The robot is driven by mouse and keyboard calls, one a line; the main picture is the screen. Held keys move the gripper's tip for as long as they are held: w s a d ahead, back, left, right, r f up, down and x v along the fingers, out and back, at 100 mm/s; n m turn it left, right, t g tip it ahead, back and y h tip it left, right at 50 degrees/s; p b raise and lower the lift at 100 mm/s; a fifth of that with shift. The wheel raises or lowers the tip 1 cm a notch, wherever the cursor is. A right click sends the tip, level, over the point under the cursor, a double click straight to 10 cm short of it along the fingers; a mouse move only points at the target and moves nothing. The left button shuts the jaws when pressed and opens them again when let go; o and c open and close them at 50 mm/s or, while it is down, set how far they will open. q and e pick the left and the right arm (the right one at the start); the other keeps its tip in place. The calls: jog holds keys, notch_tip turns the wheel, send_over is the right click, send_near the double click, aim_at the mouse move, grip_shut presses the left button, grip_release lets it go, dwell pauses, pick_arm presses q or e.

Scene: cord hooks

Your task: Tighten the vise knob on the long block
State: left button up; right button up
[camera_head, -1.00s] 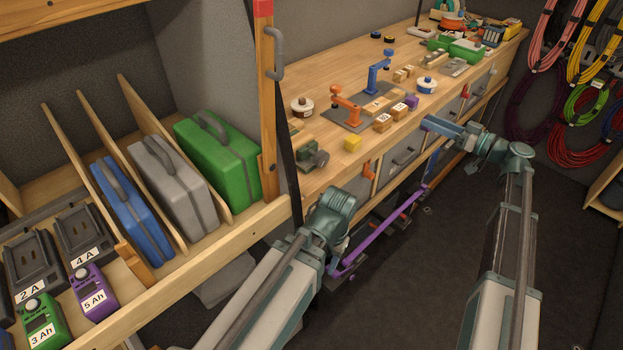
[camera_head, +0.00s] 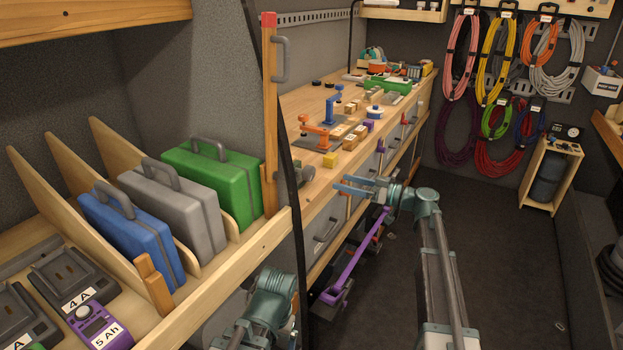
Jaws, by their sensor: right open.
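A long wooden block (camera_head: 339,132) lies farther back, between the orange and blue clamps. My right gripper (camera_head: 346,187) is open and empty, its bluish fingers pointing left in front of the bench, apart from the vise. My left arm (camera_head: 268,298) shows at the bottom; its fingers are out of sight.
An orange toggle clamp (camera_head: 316,132), a blue clamp (camera_head: 331,108) and a yellow cube (camera_head: 330,160) stand on the bench. The post (camera_head: 270,120) and shelf with cases (camera_head: 213,180) border the left. A purple bar (camera_head: 355,258) runs low before the bench.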

aim_at(312, 174)
jog(key=x, duration=1)
jog(key=shift+w+a, duration=0.25)
jog(key=shift+a, duration=0.05)
